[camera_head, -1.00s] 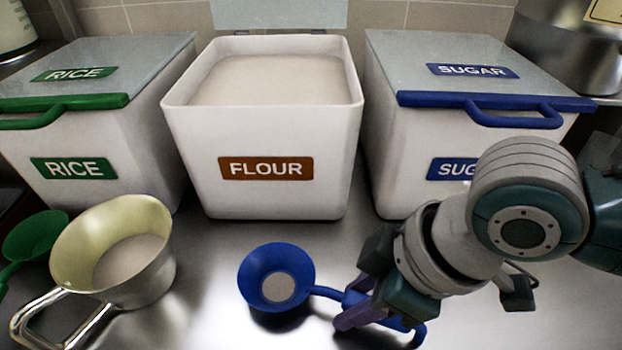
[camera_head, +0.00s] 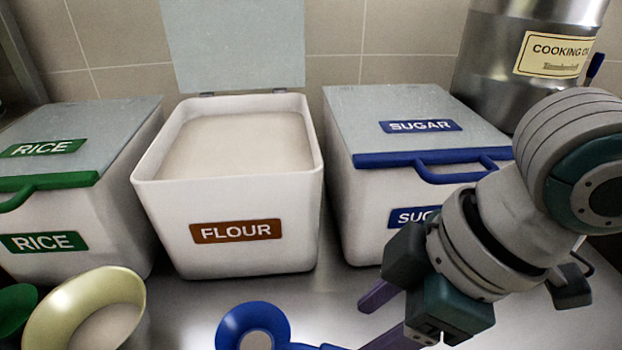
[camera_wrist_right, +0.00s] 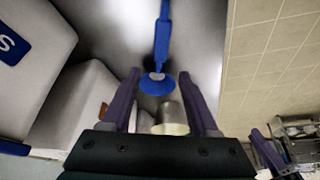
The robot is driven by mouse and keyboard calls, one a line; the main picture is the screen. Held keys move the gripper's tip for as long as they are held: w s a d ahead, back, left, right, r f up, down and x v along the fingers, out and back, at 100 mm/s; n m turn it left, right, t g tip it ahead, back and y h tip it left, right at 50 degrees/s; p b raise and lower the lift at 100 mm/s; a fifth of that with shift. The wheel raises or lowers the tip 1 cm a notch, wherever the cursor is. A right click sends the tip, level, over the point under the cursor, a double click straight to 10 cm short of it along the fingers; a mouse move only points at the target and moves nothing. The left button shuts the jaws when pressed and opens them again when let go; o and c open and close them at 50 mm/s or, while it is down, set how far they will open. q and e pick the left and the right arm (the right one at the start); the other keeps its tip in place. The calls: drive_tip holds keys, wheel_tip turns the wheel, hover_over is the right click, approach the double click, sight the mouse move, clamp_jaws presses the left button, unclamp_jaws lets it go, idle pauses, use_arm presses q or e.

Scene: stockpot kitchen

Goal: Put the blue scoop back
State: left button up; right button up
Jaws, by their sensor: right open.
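The blue scoop (camera_head: 250,328) lies on the steel counter in front of the flour bin, cut off by the lower edge of the head view. Its handle points right. In the right wrist view the scoop (camera_wrist_right: 157,85) lies beyond my fingertips, apart from them. My right gripper (camera_head: 368,326) is open and empty, above and to the right of the scoop; its two purple fingers also show in the right wrist view (camera_wrist_right: 160,88). A purple finger that looks like my left gripper (camera_wrist_right: 268,150) shows at that view's lower right; its opening is unclear.
The flour bin (camera_head: 235,268) stands open with its lid (camera_head: 235,45) up. The rice bin (camera_head: 95,255) and sugar bin (camera_head: 365,215) are closed. A metal pan (camera_head: 50,320) with pale contents and a green scoop (camera_head: 15,310) are front left. A cooking-oil can (camera_head: 500,60) stands back right.

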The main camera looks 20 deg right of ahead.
drive_tip(key=s+a+r+m+t, duration=0.1)
drive_tip(key=s+a+r+m, duration=0.1)
drive_tip(key=s+a+r, duration=0.1)
drive_tip(key=s+d+f+m+h, duration=0.1)
drive_tip(key=s+d+m+h, duration=0.2)
drive_tip(key=s+d+m, duration=0.3)
drive_tip(key=shift+s+d, duration=0.2)
drive_tip(key=shift+d, duration=0.6)
drive_tip(key=shift+c, duration=0.4)
